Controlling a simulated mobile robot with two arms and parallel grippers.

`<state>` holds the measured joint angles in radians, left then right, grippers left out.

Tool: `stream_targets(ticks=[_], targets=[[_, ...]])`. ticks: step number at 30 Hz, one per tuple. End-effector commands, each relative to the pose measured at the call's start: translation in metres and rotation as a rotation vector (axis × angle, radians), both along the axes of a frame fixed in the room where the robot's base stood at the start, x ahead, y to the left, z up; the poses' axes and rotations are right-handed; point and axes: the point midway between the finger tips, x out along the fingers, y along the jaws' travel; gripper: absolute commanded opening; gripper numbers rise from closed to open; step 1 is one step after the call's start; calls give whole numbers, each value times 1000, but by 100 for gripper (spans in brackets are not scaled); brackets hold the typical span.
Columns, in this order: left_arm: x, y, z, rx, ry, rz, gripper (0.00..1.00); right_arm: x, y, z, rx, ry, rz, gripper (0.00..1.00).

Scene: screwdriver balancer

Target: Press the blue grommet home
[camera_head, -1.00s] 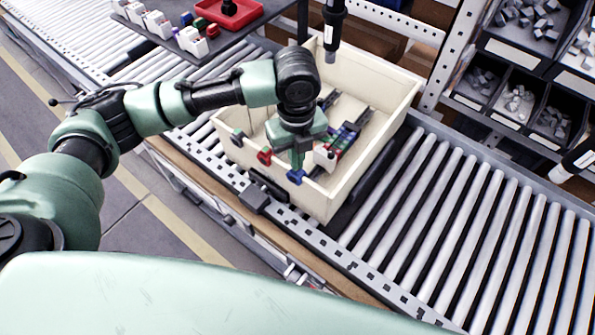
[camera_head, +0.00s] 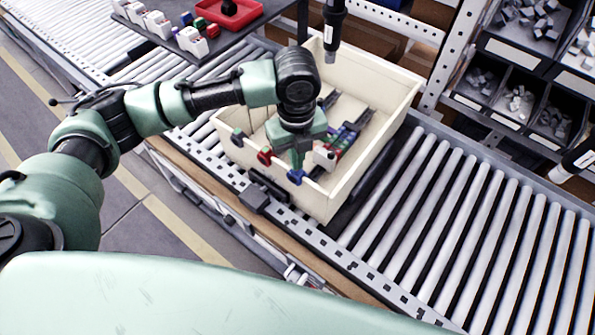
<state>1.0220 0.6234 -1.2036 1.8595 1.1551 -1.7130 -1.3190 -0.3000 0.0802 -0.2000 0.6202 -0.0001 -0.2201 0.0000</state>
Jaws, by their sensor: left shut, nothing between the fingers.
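The blue grommet (camera_head: 296,177) sits at the front wall of the cream box (camera_head: 321,207), near its right end. A red grommet (camera_head: 265,156) and a green grommet (camera_head: 238,137) sit along the same wall to its left. My left gripper (camera_head: 298,168) points down just above or at the blue grommet; its fingers are shut with nothing between them. I cannot tell whether the fingertips touch the grommet. Part of the box inside is hidden behind my left arm. My right gripper is not in view.
The box stands on a roller conveyor (camera_head: 470,230). Inside are dark rails and coloured parts (camera_head: 345,138). A dark hanging tool (camera_head: 334,22) is above the back of the box. A red tray (camera_head: 228,12) lies on a shelf at upper left. Grey bins (camera_head: 520,50) stand at right.

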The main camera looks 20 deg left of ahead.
Motion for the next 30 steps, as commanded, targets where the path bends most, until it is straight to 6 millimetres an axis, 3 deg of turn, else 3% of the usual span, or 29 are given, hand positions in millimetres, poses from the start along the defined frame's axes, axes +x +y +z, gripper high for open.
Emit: stream_targets(ticks=[30], targets=[[0, 0, -7, 0, 0, 0, 0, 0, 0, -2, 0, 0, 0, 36]])
